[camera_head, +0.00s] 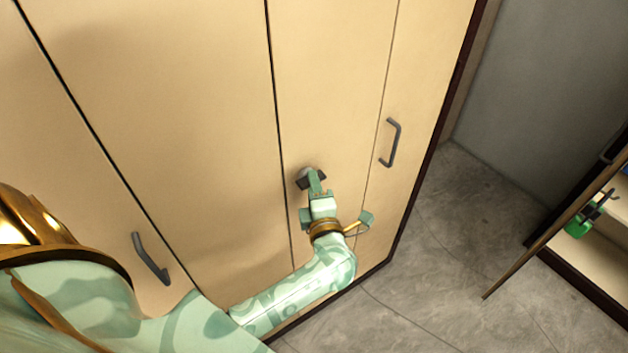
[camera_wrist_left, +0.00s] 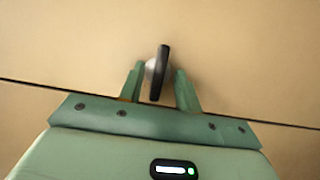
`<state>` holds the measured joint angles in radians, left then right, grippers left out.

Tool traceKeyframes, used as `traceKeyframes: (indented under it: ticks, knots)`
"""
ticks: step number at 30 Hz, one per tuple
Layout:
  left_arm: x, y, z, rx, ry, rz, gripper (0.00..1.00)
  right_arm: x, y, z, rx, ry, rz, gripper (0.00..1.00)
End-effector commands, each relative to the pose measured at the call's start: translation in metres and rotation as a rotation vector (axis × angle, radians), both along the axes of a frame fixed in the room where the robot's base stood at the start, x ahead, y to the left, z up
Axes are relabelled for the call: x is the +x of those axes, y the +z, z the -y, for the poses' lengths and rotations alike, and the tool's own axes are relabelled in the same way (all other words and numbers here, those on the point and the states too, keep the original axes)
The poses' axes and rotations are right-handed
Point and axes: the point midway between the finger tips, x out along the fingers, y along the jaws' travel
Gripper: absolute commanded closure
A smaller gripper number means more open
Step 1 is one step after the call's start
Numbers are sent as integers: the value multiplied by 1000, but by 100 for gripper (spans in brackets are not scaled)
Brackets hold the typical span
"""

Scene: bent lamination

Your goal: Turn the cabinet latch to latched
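The cabinet latch (camera_head: 304,182) is a dark bar on a pale round base, on the tan cabinet front just right of a vertical door seam. In the left wrist view the latch (camera_wrist_left: 161,72) shows as a dark upright bar, roughly square to the dark seam line. My left gripper (camera_head: 316,182) reaches up to it from below. Its two green fingers are apart, one on each side of the latch, and they partly hide it in the head view. In the left wrist view the gripper (camera_wrist_left: 159,84) shows small gaps beside the bar; contact is unclear. My right gripper is not in view.
Cabinet doors carry grey handles, one at right (camera_head: 393,142) and one at lower left (camera_head: 150,259). An open brown door (camera_head: 556,232) stands at far right, by shelves with a green and black object (camera_head: 578,226). The grey floor (camera_head: 450,262) between is clear.

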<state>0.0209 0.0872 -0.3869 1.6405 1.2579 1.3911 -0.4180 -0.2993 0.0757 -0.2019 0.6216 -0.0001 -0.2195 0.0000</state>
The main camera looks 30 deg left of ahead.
Motion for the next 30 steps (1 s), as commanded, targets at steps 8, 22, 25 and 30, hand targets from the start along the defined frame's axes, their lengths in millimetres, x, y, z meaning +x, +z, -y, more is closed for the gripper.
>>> traceKeyframes:
  ticks: [8,22,25,30]
  knots:
    - [0,0,0,0,0,0,83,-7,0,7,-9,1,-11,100]
    - [0,-2,0,-15,0,35,100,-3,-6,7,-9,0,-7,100]
    - [0,-4,0,-32,-1,76,100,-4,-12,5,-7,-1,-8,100]
    - [1,-7,0,-77,-1,183,100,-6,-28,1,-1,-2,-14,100]
